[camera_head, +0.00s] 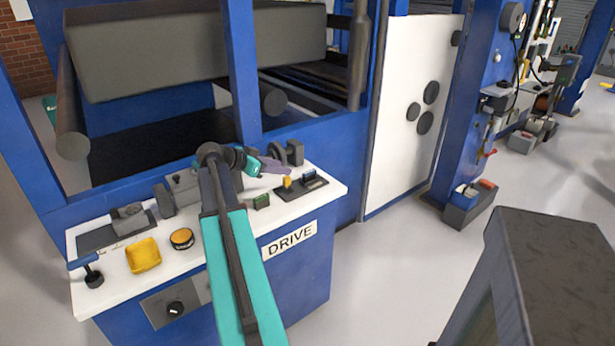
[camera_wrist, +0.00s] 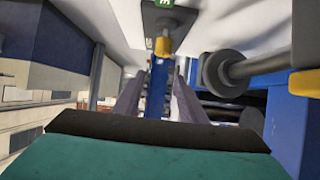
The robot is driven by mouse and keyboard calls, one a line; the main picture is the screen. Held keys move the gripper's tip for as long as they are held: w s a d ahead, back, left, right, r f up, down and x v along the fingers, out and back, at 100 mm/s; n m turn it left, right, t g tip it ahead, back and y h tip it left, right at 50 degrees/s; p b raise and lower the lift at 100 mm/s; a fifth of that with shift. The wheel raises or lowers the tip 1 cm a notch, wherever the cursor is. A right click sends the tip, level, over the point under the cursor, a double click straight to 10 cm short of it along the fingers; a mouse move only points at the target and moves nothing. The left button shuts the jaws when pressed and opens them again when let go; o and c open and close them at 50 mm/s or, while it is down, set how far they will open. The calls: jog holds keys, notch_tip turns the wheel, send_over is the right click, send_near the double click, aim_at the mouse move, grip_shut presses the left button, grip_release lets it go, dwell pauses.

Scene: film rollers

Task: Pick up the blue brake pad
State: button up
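My gripper (camera_head: 266,165) is above the right rear of the white bench top in the head view, its purple fingers pointing right. In the wrist view its two fingers (camera_wrist: 158,100) stand apart, with a gap between them. A small blue piece (camera_head: 309,175), which looks like the blue brake pad, sits in a dark tray (camera_head: 301,187) beside a yellow piece (camera_head: 287,182). The tray is right of and nearer than the gripper. A blue shape (camera_wrist: 156,88) shows between the fingers in the wrist view; I cannot tell if it is the pad or background.
A grey fixture (camera_head: 294,153) stands close right of the gripper. A green block (camera_head: 261,201), a yellow tray (camera_head: 143,256), a round yellow-and-black piece (camera_head: 181,239) and a blue-handled lever (camera_head: 87,270) are on the bench (camera_head: 215,270). The blue machine frame (camera_head: 243,75) rises behind.

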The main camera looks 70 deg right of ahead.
send_near(308, 172)
jog(key=x, duration=0.3)
jog(key=shift+s+d+f+p, duration=0.1)
jog(key=shift+d+f+p, duration=0.1)
jog(key=shift+d+p, duration=0.15)
jog(key=shift+p+x, duration=0.65)
jog(key=shift+x, duration=1.95)
jog(key=shift+a, duration=0.1)
grip_shut()
